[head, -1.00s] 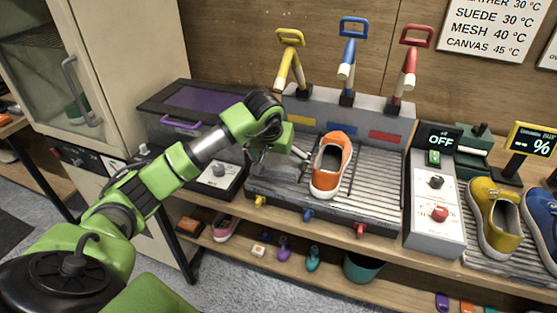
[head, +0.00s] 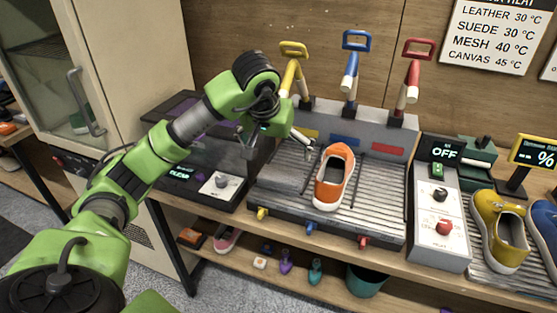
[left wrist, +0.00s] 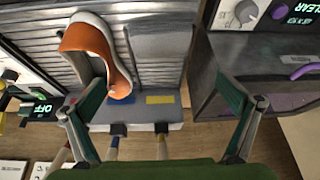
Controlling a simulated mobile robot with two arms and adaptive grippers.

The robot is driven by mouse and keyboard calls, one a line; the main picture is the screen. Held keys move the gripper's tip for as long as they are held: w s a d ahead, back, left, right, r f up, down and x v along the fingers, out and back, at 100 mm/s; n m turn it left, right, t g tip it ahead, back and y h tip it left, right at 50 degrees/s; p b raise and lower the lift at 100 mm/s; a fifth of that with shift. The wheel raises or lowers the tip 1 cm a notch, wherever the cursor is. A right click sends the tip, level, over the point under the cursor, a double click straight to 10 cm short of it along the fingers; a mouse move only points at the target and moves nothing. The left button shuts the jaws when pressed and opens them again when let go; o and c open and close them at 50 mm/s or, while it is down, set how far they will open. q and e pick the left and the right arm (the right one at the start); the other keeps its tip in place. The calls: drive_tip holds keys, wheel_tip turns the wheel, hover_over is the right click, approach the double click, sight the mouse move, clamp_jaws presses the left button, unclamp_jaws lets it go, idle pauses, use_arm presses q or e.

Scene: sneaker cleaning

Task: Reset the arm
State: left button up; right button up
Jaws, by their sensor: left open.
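My left gripper (head: 276,146) is open and empty, raised above the left part of the grey washing tray (head: 385,210). Its two fingers stand wide apart in the left wrist view (left wrist: 163,95). An orange and white sneaker (head: 334,178) lies on the ribbed tray to the right of the gripper, apart from it. The sneaker also shows at the upper left of the left wrist view (left wrist: 95,50). My right gripper is not in view.
Yellow (head: 290,75), blue (head: 350,75) and red (head: 412,82) handled taps stand behind the tray. A control box reading OFF (head: 437,215) is to the right, beside a yellow shoe (head: 497,232). A dark machine with a knob (head: 221,181) is left. A teal bin (head: 366,281) stands below.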

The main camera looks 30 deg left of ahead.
use_arm(q)
drive_tip(key=shift+s+r, duration=0.25)
drive_tip(key=shift+r, duration=0.2)
